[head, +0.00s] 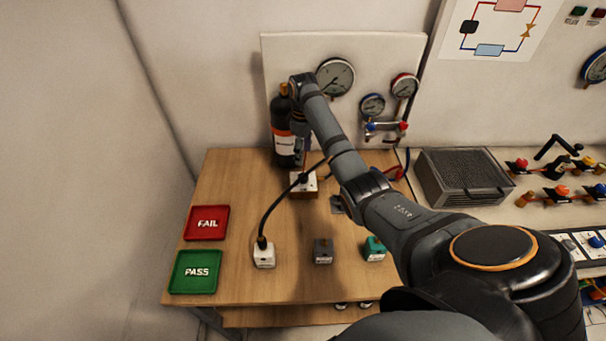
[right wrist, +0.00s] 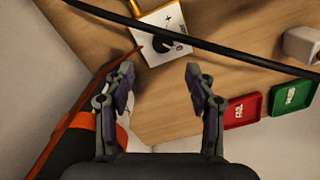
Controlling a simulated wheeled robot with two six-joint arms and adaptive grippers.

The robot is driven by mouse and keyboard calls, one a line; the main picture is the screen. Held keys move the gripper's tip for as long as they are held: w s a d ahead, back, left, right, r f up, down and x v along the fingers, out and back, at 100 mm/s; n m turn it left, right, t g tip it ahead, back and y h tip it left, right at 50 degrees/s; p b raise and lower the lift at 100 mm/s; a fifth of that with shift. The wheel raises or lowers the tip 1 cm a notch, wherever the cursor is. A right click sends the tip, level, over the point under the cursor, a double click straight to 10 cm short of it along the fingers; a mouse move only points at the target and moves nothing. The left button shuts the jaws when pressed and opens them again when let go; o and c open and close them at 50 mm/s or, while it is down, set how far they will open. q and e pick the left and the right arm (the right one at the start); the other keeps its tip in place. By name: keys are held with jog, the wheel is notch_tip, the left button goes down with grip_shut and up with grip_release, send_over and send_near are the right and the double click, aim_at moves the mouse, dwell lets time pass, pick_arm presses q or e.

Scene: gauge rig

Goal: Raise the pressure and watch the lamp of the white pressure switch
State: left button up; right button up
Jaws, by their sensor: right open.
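The white pressure switch (head: 264,256) stands at the front of the wooden bench, with a black hose (head: 270,213) rising from its top and curving to the white box with a black knob (head: 303,186). Its lamp cannot be made out. The right wrist view shows the white box (right wrist: 163,22) and its black knob (right wrist: 162,43) beyond my fingertips. My right gripper (right wrist: 160,76) is open and empty, apart from the knob. In the head view my right gripper (head: 299,130) is partly hidden by my arm, beside the black bottle (head: 286,143). My left gripper is out of view.
A grey switch (head: 323,251) and a green switch (head: 374,248) stand right of the white one. Red FAIL (head: 207,211) and green PASS (head: 216,271) trays lie left. A large gauge (head: 335,77) hangs on the back panel. The black hose (right wrist: 210,42) crosses ahead of my fingers.

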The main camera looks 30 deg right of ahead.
jog(key=p, duration=0.1)
send_over(303, 176)
jog(key=f, duration=0.4)
jog(key=shift+s+f, duration=0.1)
jog(key=shift+s, duration=0.1)
jog(key=f, duration=0.4)
jog(key=shift+w+f, duration=0.2)
jog(key=shift+f, duration=0.65)
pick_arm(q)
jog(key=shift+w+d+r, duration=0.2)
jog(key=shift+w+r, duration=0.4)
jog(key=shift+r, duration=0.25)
pick_arm(e)
jog(key=shift+c, duration=0.3)
jog(key=c, duration=1.1)
pick_arm(q)
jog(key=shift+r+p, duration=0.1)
jog(key=shift+p, duration=0.2)
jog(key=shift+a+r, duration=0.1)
pick_arm(e)
jog(key=shift+r, duration=0.1)
